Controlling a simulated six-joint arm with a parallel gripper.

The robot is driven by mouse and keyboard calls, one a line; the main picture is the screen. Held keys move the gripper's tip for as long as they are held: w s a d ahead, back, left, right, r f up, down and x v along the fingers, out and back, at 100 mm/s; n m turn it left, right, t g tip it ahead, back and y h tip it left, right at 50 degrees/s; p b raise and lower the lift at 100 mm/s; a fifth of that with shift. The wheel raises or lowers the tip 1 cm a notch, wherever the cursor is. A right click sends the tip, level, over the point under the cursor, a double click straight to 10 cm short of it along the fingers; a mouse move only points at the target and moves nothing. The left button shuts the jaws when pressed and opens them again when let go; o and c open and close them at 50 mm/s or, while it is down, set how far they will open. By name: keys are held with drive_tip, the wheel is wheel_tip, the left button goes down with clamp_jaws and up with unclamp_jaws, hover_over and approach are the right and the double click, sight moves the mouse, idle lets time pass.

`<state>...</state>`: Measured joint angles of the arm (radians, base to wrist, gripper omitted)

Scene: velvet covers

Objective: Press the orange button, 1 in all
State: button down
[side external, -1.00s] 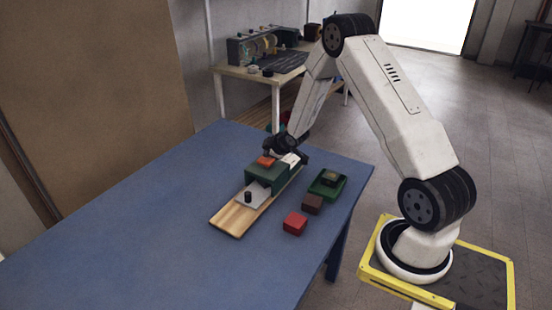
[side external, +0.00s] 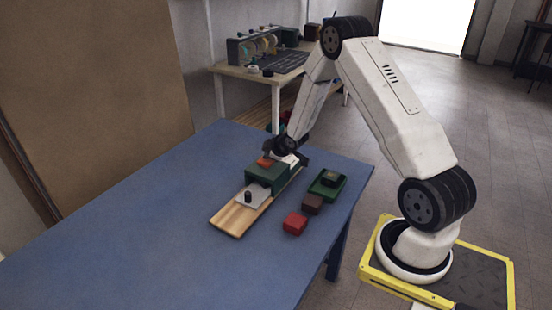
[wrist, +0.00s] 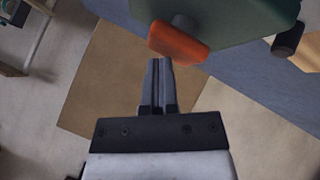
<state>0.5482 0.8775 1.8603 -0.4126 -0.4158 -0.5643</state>
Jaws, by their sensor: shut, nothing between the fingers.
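The orange button (side external: 264,162) shows at the top of the far end of a green box (side external: 266,172). In the wrist view the orange button (wrist: 180,43) is a rounded block on a short grey stem against the green box (wrist: 230,20). My gripper (wrist: 160,62) is shut and empty, its fingertips just below the orange button's lower edge in that picture. I cannot tell whether they touch it. In the side view my gripper's fingertips are hard to make out, beside and above the box.
The green box sits on a wooden board (side external: 228,217) with a grey plate and black knob (side external: 248,196) in front. Right of it lie a red block (side external: 295,223), a brown block (side external: 313,204) and a green tray (side external: 340,184) with a dark block. The blue table (side external: 130,240) is clear at left.

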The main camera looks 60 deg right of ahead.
sight(268, 161)
drive_tip(key=shift+s+f, duration=0.1)
drive_tip(key=shift+f, duration=0.45)
idle(0.7)
drive_tip(key=shift+r, duration=1.3)
drive_tip(key=shift+r, duration=2.5)
